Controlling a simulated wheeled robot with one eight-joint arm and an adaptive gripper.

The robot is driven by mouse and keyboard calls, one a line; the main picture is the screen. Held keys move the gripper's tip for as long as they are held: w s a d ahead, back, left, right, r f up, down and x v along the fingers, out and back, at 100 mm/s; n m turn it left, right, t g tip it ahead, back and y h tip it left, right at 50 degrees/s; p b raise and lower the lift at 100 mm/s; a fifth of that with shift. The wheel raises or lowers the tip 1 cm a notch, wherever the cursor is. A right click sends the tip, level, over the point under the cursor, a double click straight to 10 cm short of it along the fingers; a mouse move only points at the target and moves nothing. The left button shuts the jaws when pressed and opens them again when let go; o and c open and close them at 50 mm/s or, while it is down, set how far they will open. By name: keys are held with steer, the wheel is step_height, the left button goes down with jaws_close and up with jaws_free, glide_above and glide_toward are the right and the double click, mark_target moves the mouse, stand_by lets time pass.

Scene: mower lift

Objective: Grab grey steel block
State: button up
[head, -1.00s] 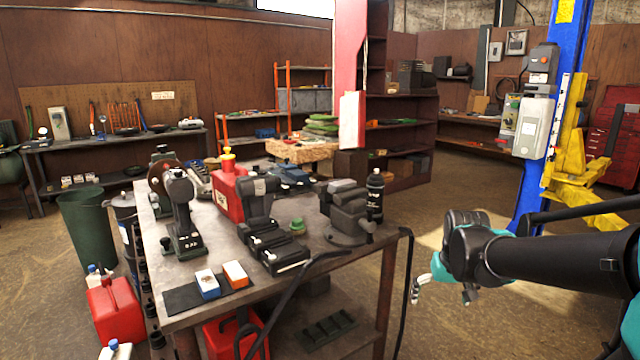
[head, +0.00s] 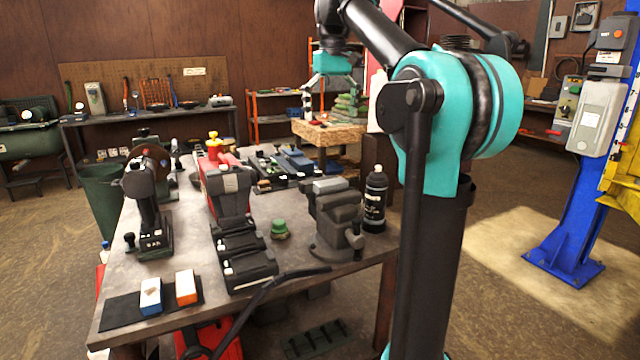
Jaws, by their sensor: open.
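A light grey block (head: 330,186) shows at the top of the dark bench vise (head: 335,222), near the right edge of the workbench. It looks like the grey steel block, and it seems to sit between the vise jaws, though I cannot tell how deep. My gripper (head: 322,106) hangs at the upper middle of the head view, with its fingers pointing down. The fingers are spread with nothing between them. It appears above the block in the picture and apart from it; the distance in depth is hard to tell.
A black bottle (head: 375,200) stands right beside the vise. A blue lift post (head: 585,215) stands at the right. My arm covers the middle right.

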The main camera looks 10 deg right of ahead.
mark_target(331, 181)
step_height(331, 181, down, 17)
steer(key=shift+s+f, duration=0.1)
steer(key=shift+s, duration=0.05)
stand_by(0.5)
steer(key=c, duration=1.6)
steer(key=shift+o, duration=0.2)
